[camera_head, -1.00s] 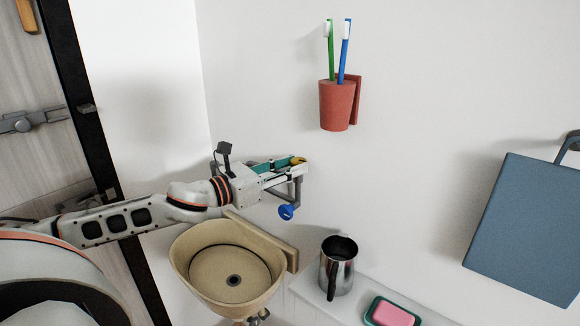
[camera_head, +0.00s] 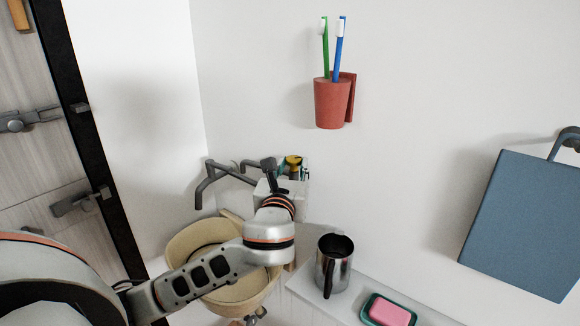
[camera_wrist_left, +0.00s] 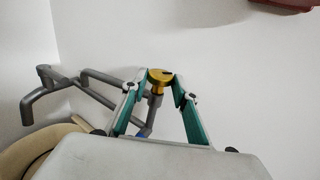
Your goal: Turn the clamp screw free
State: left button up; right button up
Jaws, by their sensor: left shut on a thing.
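The clamp screw (camera_wrist_left: 158,75) is a brass-yellow knob on top of a grey upright post in the left wrist view. In the head view its yellow top (camera_head: 292,161) shows just past my wrist. My left gripper (camera_wrist_left: 160,85) has its teal fingers on either side of the knob and is shut on it; the tips also show in the head view (camera_head: 291,170). The grey tube frame (camera_wrist_left: 85,83) of the clamp reaches to the left against the wall. A bit of blue shows low between the fingers. My right gripper is not in view.
A beige basin (camera_head: 190,240) sits below, partly behind my left arm. A metal jug (camera_head: 333,264) and a pink soap (camera_head: 389,313) stand on the ledge at right. A red cup (camera_head: 331,103) with toothbrushes hangs above. A blue panel (camera_head: 525,225) hangs at far right.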

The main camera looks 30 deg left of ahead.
pick_arm(q)
jog(key=shift+w+d+n+g+y, duration=0.1)
jog(key=shift+d+n+g+y, duration=0.05)
jog(key=shift+n+g+y, duration=0.7)
jog(key=shift+w+d+n+g+y, duration=0.15)
jog(key=shift+n+g+y, duration=0.2)
jog(key=shift+n+y, duration=0.55)
jog(key=shift+y, duration=0.45)
jog(key=o, duration=1.1)
jog(key=shift+s, duration=0.1)
jog(key=v, duration=0.8)
jog(key=shift+r, duration=0.1)
jog(key=shift+c, duration=0.2)
